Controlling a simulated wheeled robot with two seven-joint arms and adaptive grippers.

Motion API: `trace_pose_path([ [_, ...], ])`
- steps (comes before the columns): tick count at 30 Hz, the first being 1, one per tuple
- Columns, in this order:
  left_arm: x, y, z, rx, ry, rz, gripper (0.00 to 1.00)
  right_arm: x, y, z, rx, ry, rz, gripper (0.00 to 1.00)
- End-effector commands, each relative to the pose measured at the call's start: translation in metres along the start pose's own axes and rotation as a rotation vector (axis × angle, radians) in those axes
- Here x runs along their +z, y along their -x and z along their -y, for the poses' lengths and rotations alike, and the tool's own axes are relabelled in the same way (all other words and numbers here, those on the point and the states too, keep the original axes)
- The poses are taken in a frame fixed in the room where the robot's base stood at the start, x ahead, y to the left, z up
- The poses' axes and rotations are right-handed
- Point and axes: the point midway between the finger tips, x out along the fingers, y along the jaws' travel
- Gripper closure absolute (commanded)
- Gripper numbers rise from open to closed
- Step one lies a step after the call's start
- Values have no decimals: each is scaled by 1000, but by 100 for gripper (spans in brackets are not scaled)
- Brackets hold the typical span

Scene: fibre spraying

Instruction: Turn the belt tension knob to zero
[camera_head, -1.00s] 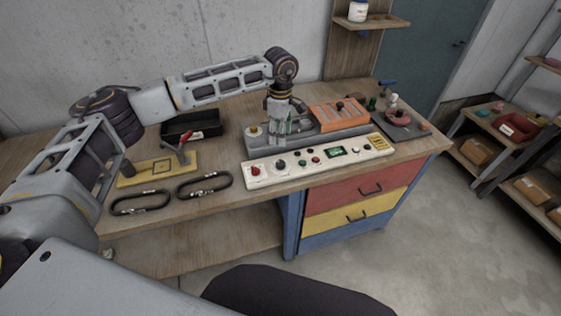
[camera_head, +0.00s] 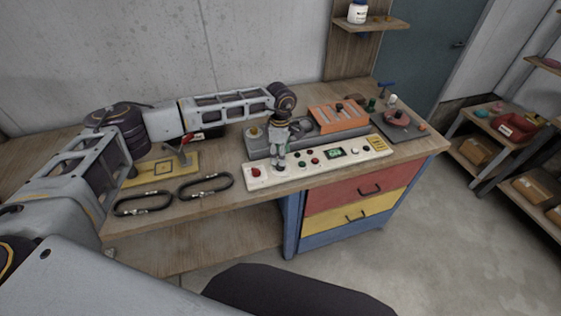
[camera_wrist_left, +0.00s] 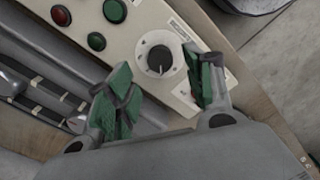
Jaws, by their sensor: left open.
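The belt tension knob (camera_wrist_left: 159,59) is black and round with a pale pointer line, set in a printed dial on the cream control panel (camera_wrist_left: 120,45). In the wrist view its pointer points toward the lower part of the picture. My left gripper (camera_wrist_left: 162,70) is open, with green-padded fingers on either side of the knob, apparently not touching it. In the head view the left gripper (camera_head: 280,164) points down over the left part of the control panel (camera_head: 320,166) and hides the knob. My right gripper is in neither view.
A grey machine with an orange part (camera_head: 338,115) stands behind. Two black belts (camera_head: 205,185) lie left on the bench.

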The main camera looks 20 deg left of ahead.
Motion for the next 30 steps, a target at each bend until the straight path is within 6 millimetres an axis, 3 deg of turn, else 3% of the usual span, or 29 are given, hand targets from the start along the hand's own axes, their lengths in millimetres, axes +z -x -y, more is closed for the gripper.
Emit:
trace_pose_path([
  [12, 0, -46, 0, -1, -1, 0, 47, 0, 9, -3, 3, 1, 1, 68],
  [25, 0, -52, 0, -1, 0, 0, 47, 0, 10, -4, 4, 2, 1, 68],
  [30, 0, -52, 0, -1, 0, 0, 68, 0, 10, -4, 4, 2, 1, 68],
])
